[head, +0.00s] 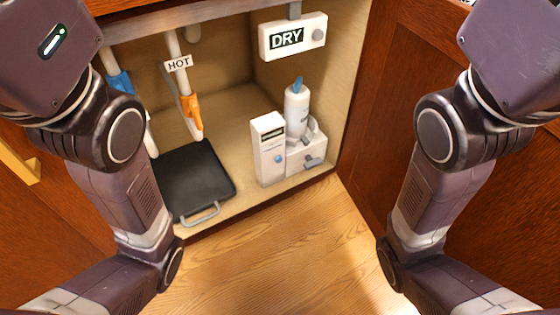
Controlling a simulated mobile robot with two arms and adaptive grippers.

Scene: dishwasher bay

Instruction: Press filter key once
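A white upright box (268,150) stands on the cabinet floor at the right. It has a dark label or display (271,134) near its top and a small round blue button (278,159) on its front. The lettering on it is too small to read, so I cannot tell whether this button is the filter key. A white unit (305,160) with a grey lever stands against its right side and holds a white bottle (296,110) with a blue top. Both my arms run down the sides and leave at the bottom; neither gripper is in view.
A white box marked DRY (293,37) hangs at the upper right. Pipes with a HOT tag (178,63), an orange valve handle (191,106) and a blue one (121,82) are at the left. A black tray (197,178) lies below. The wooden floor (275,250) in front is clear.

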